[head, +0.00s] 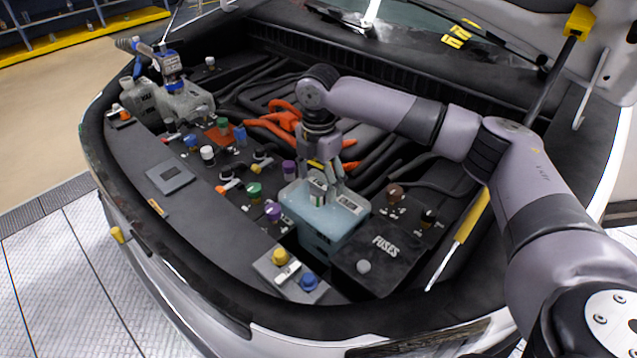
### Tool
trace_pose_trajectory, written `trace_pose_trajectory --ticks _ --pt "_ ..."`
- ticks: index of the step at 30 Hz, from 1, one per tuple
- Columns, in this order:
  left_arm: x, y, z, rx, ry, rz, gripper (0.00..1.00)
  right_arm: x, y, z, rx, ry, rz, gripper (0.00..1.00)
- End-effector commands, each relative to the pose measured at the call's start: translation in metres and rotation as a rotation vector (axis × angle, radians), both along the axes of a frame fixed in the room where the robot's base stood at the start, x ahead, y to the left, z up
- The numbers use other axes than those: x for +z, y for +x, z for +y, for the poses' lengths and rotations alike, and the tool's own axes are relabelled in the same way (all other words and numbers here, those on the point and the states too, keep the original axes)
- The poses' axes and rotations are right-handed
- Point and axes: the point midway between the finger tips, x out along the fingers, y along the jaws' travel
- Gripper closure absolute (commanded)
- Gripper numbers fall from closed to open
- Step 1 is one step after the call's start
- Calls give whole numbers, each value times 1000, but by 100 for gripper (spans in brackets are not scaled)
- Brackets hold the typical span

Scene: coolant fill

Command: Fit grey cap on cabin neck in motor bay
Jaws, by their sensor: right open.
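My right gripper (326,187) reaches down over a pale blue translucent tank (322,240) in the motor bay. Its fingers are open around a small light cap or neck with a dark and green mark (317,193) on the tank's top. I cannot tell whether the fingers touch it. A pale grey cap (208,153) stands on the dark panel left of the gripper. A grey round knob or cap (363,267) sits on the fuse box. I cannot tell which of these is the task's grey cap, nor which neck is the cabin one. My left gripper is not in view.
The fuse box (385,255) stands right of the tank. Yellow and blue caps (308,282) sit on a grey plate in front. Purple, green and orange caps, hoses and orange cables crowd the bay. A blue-grey tool (165,62) stands by grey containers (185,100) at back left.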

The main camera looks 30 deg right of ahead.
Motion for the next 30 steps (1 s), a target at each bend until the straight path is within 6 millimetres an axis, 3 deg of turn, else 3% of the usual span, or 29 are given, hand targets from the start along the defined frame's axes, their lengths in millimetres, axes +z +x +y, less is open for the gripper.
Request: trace_pose_trajectory --ticks 6,14,30 --pt "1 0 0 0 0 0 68 -14 0 0 1 -1 0 30" --pt "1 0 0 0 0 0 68 -15 0 0 1 0 -1 30" --pt "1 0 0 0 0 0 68 -15 0 0 0 0 -1 65"
